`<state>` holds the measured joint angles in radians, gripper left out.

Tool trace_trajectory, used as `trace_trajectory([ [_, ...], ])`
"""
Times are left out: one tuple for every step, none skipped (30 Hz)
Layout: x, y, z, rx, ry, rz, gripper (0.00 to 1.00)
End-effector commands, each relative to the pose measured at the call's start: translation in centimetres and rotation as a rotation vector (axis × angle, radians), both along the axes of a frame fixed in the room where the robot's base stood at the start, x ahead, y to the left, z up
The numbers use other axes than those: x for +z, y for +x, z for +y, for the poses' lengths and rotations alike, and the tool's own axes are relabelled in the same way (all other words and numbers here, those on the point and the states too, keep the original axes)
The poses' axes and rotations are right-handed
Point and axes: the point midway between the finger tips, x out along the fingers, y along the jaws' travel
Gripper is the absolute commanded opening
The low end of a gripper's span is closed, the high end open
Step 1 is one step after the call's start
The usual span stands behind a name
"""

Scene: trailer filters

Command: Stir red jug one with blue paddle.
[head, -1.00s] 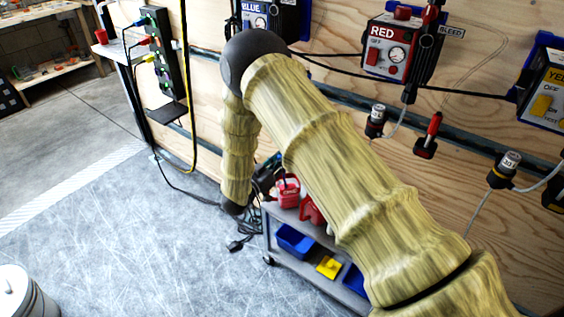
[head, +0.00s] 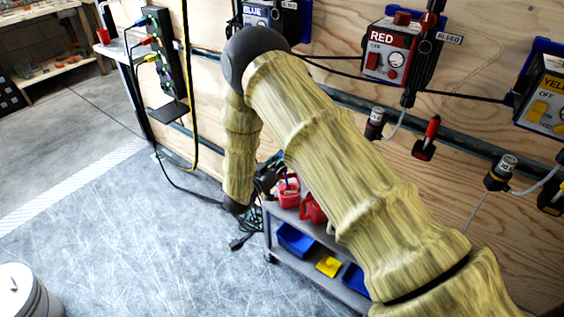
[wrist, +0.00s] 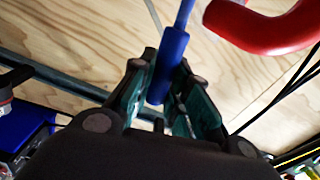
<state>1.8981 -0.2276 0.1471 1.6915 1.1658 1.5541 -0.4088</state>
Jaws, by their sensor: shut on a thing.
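In the wrist view my gripper (wrist: 160,98) is shut on the blue paddle (wrist: 172,55), holding it by its thick blue handle. The thinner shaft runs up out of the picture, so the paddle's far end is hidden. A curved red handle (wrist: 268,28) shows large at the upper right, apart from the paddle; I cannot tell which object it belongs to. In the head view a red jug (head: 289,192) stands on the grey cart, and a second red jug (head: 313,208) is partly hidden behind my arm. I cannot tell which is jug one.
The grey cart (head: 283,220) has blue bins (head: 295,240) and a yellow item (head: 328,266) on its lower shelf. A white bucket (head: 25,295) stands lower left. The floor between is open.

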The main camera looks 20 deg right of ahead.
Motion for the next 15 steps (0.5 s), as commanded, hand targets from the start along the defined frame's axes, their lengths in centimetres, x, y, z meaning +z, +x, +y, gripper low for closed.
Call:
trace_trajectory([
  [0.6,0.0,0.0,0.000,0.000,0.000,0.00],
  [0.8,0.0,0.0,0.000,0.000,0.000,0.00],
  [1.0,0.0,0.0,0.000,0.000,0.000,0.00],
  [1.2,0.0,0.0,0.000,0.000,0.000,0.00],
  [1.4,0.0,0.0,0.000,0.000,0.000,0.00],
  [1.6,0.0,0.0,0.000,0.000,0.000,0.00],
  [1.8,0.0,0.0,0.000,0.000,0.000,0.00],
  [2.0,0.0,0.0,0.000,0.000,0.000,0.00],
  [2.2,0.0,0.0,0.000,0.000,0.000,0.00],
  [2.4,0.0,0.0,0.000,0.000,0.000,0.00],
  [2.6,0.0,0.0,0.000,0.000,0.000,0.00],
  [2.8,0.0,0.0,0.000,0.000,0.000,0.00],
  [3.0,0.0,0.0,0.000,0.000,0.000,0.00],
  [3.2,0.0,0.0,0.000,0.000,0.000,0.00],
  [3.4,0.0,0.0,0.000,0.000,0.000,0.00],
])
